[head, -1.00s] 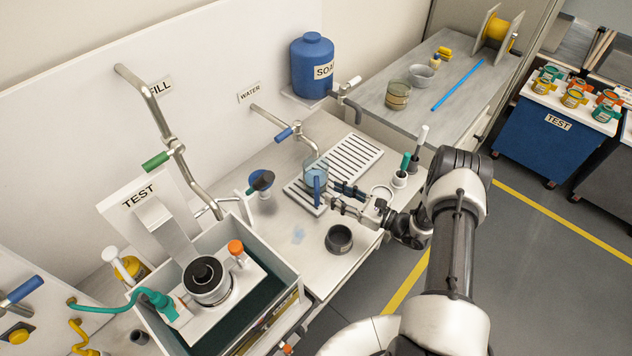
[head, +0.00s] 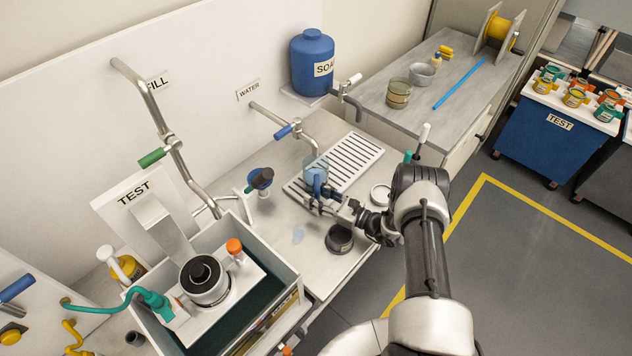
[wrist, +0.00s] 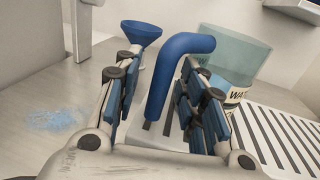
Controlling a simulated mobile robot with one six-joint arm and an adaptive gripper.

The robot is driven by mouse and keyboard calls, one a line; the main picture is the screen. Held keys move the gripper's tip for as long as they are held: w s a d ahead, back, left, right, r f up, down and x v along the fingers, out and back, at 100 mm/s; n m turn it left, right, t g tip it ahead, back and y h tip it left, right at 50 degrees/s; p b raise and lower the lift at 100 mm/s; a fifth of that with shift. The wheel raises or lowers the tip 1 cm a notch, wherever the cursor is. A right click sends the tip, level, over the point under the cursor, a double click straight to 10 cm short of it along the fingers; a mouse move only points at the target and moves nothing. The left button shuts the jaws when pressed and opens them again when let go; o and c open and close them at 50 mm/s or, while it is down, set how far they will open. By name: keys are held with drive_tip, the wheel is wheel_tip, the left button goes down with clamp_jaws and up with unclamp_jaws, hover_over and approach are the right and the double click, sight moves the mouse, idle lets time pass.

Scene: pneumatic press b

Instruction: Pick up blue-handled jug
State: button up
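The jug (head: 313,163) is a clear bluish cup with a blue handle, standing upright at the left end of the slatted drain tray, below the water tap. In the wrist view the jug's glass (wrist: 226,58) carries a partly hidden label, and its blue handle (wrist: 166,85) rises between the finger pads. My gripper (head: 318,201) is at the handle from the front right. In the wrist view my gripper (wrist: 160,112) is open, with one finger on each side of the handle and visible gaps beside it.
The slatted drain tray (head: 352,152) lies under the jug. A dark round cup (head: 339,239) stands just below my wrist. A blue funnel (head: 260,180) is to the left, also in the wrist view (wrist: 141,31). The water tap (head: 284,130) hangs above. A blue powder patch (wrist: 57,118) lies left.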

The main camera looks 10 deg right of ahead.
drive_tip(key=shift+c, duration=0.2)
clamp_jaws()
idle(0.3)
idle(0.3)
